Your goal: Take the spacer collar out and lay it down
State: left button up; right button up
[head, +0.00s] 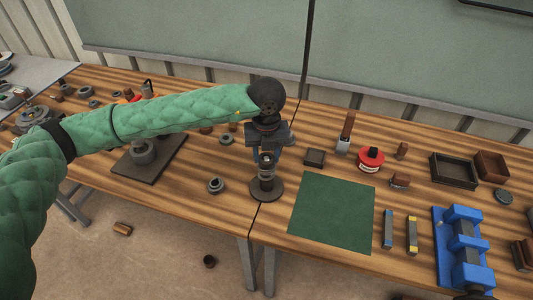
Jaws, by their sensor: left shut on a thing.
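My left gripper (267,151) points down at the end of the green-sleeved arm in the middle of the head view. It is shut on a small grey part (266,160), mostly hidden between its fingers. I cannot tell surely whether this part is the spacer collar. Directly below is a grey upright piece on a dark round base (267,190), near the table seam. I cannot tell whether the held part touches it. A small grey ring-like piece (216,185) lies on the wood to the left.
A green mat (332,212) lies flat and empty to the right. A dark plate (150,160) with a grey round part is at left, partly behind my arm.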

pick_arm(q)
jog(key=shift+r+b, duration=0.3)
jog(key=shift+r, duration=1.3)
jog(key=shift+r, duration=0.8)
